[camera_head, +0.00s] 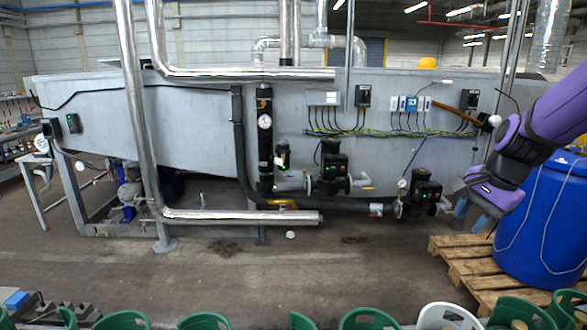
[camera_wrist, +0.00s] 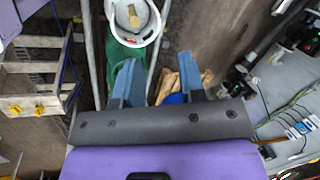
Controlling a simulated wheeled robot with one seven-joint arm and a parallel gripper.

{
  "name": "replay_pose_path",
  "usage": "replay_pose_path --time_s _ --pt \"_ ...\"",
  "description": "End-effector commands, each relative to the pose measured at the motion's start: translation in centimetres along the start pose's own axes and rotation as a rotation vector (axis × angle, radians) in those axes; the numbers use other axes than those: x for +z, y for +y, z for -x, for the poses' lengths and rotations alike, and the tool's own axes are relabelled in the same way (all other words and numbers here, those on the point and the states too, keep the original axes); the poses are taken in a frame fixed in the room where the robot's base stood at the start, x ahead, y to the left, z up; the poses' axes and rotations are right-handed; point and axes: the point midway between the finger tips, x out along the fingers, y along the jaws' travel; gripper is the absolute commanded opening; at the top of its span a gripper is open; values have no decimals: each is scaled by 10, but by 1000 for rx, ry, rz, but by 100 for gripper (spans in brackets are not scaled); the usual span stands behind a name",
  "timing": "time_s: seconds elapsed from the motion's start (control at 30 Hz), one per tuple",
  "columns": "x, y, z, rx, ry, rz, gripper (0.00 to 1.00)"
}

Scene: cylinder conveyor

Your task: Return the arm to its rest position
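My purple arm reaches in from the right in the head view. My gripper (camera_head: 470,216) points down and to the left, in front of the grey machine (camera_head: 230,120) and beside a blue barrel (camera_head: 548,225). In the wrist view my gripper (camera_wrist: 158,78) has two blue-grey fingers set apart, with nothing held between them.
The barrel stands on a wooden pallet (camera_head: 455,262) at the right. Green cylinder tops (camera_head: 205,321) and a white one (camera_head: 448,317) line the bottom edge. Metal pipes (camera_head: 240,216) run along the machine. The floor (camera_head: 240,270) between machine and cylinders is clear.

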Motion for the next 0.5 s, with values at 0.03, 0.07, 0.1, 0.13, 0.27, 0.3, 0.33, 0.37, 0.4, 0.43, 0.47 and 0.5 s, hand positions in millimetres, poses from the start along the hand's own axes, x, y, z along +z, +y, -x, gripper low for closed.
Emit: replay_pose_path --time_s 0.03,0.07,0.1,0.13,0.27,0.3,0.33,0.37,0.4,0.43,0.47,0.5 --pt "12 4 15 -14 9 70 37" --pt "18 7 22 -19 13 111 37" --pt "27 11 31 -24 20 167 37" --pt "33 14 38 -28 27 209 37" --pt "59 30 64 -40 59 390 37" --pt "67 35 72 -41 70 445 37" --pt "73 40 77 -42 79 486 37" --pt "79 44 82 -42 89 528 37" --pt "86 51 88 -42 103 583 37" --pt "92 56 93 -41 114 623 37" --pt "97 61 97 -39 126 662 37" --pt "104 68 103 -36 142 716 37"
